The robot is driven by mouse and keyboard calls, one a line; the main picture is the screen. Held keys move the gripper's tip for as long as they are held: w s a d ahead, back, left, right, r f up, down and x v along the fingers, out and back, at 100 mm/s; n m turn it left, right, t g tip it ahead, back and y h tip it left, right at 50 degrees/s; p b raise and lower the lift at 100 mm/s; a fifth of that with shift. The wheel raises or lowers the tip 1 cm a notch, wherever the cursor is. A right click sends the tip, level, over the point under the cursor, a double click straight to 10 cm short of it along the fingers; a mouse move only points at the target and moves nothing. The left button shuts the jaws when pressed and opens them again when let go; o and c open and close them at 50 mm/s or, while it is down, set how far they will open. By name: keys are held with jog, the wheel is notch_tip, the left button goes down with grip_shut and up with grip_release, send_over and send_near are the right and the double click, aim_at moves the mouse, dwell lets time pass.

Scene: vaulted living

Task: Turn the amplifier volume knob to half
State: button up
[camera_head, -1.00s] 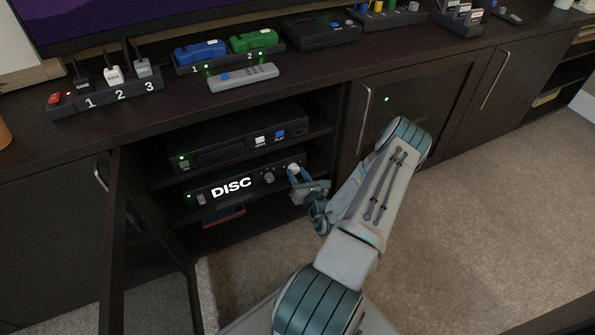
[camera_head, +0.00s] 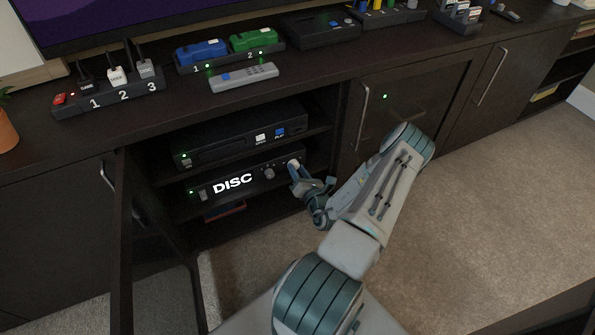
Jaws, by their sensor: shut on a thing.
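The amplifier (camera_head: 205,197) is the black unit on the lower shelf of the open cabinet, with a lit "DISC" display and a green light at its left. A small dark knob (camera_head: 269,174) sits right of the display. The larger pale volume knob (camera_head: 293,163) is at the amplifier's right end, partly hidden by my gripper. My gripper (camera_head: 295,172) reaches in from the right, with its blue fingers shut on the volume knob. Any mark on the knob is too small to read.
A disc player (camera_head: 225,143) sits on the shelf above. The open cabinet door (camera_head: 122,240) stands at the left. A remote (camera_head: 243,77), a numbered power strip (camera_head: 110,98) and a two-slot dock (camera_head: 228,60) stand on the cabinet top. Carpet (camera_head: 490,210) is clear at right.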

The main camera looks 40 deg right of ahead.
jog(key=o, duration=1)
jog(key=p+v, duration=0.3)
jog(key=v, duration=1.1)
jog(key=shift+p, duration=0.35)
jog(key=shift+f, duration=0.1)
